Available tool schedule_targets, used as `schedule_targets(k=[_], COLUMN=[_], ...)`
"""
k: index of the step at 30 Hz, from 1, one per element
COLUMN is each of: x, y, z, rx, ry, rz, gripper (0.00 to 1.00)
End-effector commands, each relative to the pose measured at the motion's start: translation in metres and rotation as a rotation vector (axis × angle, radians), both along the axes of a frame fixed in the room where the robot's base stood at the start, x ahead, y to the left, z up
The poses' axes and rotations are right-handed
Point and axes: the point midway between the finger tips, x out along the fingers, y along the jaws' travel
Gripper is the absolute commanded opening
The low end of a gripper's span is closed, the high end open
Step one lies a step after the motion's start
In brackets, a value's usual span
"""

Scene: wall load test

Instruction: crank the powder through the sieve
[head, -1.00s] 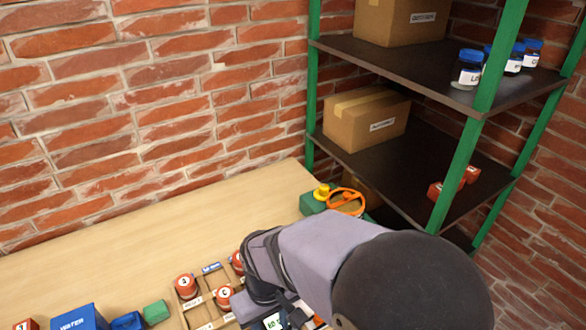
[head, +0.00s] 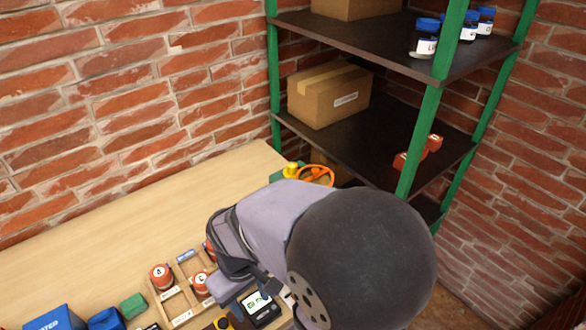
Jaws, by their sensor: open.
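No sieve, powder or crank can be made out for certain in the head view. An orange ring-shaped part (head: 316,175) with spokes shows at the back right end of the table, beside a yellow knob (head: 291,169) on a green body (head: 277,181). My arm covers part of this area.
A wooden rack (head: 168,294) with red-lidded jars (head: 161,276) stands at the front. Left of it are a green block (head: 133,306) and blue boxes (head: 54,318). A small display device (head: 259,307) lies near my arm. A green-posted shelf (head: 428,125) holds a cardboard box (head: 328,95). The table's (head: 110,235) back left is bare.

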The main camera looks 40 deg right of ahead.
Motion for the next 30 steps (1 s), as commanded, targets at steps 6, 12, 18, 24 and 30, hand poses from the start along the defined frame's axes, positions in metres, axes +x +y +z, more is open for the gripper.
schedule_targets(k=[6, 12, 18, 24, 30], x=[0.054, 0.14, 0.215, 0.276, 0.304], y=[-0.043, -0.119, -0.194, -0.258, -0.288], z=[-0.014, -0.024, -0.023, -0.014, -0.003], rx=[-0.166, -0.423, -0.655, -0.858, -0.96], ry=[0.054, 0.192, 0.386, 0.632, 0.794], rz=[0.355, 0.798, 1.104, 1.323, 1.413], gripper=[0.44, 0.44, 0.44, 0.44, 0.44])
